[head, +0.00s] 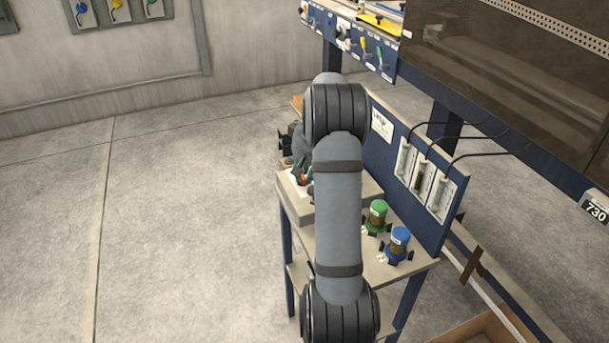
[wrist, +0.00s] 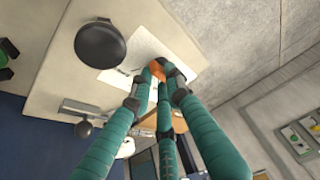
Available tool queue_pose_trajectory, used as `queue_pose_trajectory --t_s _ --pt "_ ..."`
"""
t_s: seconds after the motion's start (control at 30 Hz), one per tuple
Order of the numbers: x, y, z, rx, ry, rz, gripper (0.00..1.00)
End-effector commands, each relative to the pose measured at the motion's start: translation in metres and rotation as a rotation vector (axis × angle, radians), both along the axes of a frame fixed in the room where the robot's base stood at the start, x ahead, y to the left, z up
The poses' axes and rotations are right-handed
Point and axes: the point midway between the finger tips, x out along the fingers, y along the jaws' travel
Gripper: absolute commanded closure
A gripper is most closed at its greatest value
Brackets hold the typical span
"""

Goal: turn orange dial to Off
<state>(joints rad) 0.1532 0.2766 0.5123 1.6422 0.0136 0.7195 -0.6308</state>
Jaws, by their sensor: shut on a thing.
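The orange dial (wrist: 157,70) shows in the wrist view on a white printed sheet (wrist: 185,75) fixed to a pale box-like surface. My gripper (wrist: 160,80) has teal fingers that are closed around the dial, and they hide part of it. The print beside the dial is too small to read. In the head view my gripper (head: 304,178) is at the pale box (head: 318,212) on the bench, mostly behind my arm. A small bit of orange shows between the fingers there.
A round dark knob (wrist: 100,44) stands on the same surface near the dial. The floor at left is clear.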

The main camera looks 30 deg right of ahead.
Motion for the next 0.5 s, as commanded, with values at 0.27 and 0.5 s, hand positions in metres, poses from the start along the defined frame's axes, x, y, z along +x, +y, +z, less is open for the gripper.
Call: queue_pose_trajectory --t_s 0.27,0.5 --pt "0.0001 -0.0003 0.0002 0.0 0.001 0.039 1.0" --pt "0.0 -0.0004 0.0001 -0.001 0.001 0.041 1.0"
